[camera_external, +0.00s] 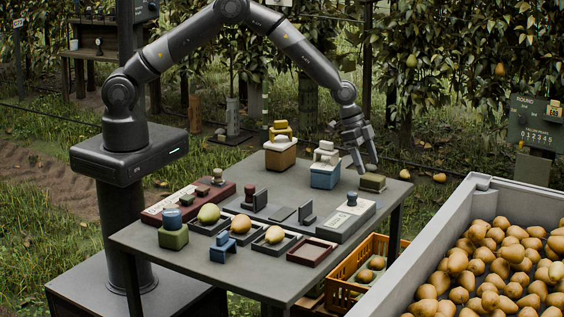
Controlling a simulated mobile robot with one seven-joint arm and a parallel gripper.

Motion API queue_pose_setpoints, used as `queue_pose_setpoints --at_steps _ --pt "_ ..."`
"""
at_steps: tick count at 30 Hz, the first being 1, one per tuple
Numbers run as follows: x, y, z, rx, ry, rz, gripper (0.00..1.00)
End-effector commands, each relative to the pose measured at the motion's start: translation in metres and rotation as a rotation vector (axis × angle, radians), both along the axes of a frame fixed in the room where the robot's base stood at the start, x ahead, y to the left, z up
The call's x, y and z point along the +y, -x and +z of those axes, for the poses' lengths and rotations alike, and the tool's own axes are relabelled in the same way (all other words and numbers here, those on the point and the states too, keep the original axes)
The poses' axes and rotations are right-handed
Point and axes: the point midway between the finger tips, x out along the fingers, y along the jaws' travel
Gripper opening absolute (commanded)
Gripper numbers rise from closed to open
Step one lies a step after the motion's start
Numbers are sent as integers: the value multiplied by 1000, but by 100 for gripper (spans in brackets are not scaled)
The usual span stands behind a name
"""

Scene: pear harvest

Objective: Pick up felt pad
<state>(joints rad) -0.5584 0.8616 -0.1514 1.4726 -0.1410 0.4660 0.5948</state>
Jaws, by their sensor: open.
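My gripper (367,168) is open above the back right part of the grey table. Its fingers point down, just over a small dark olive block with a flat top (373,184). I cannot tell whether the fingers touch this block. A thin dark flat piece (281,214) lies near the table's middle, between two upright dark plates. I cannot tell for certain which of these is the felt pad.
A blue box (325,177) and a brown box (280,158) with stacked pieces stand left of my gripper. A grey box (346,217) lies at the right. A large pear bin (443,229) stands beyond the table's right side.

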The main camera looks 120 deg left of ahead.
Motion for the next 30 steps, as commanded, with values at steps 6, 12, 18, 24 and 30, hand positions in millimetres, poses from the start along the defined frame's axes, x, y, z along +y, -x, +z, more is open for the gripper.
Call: queue_pose_setpoints --at_steps 6,12,18,24,30 --pt "1 -6 -13 1 0 0 75" --pt "4 -18 -38 2 1 1 75" --pt "4 -24 -51 1 0 0 75" --pt "4 -24 -51 0 -1 0 75" --pt "4 -24 -51 0 0 0 61"
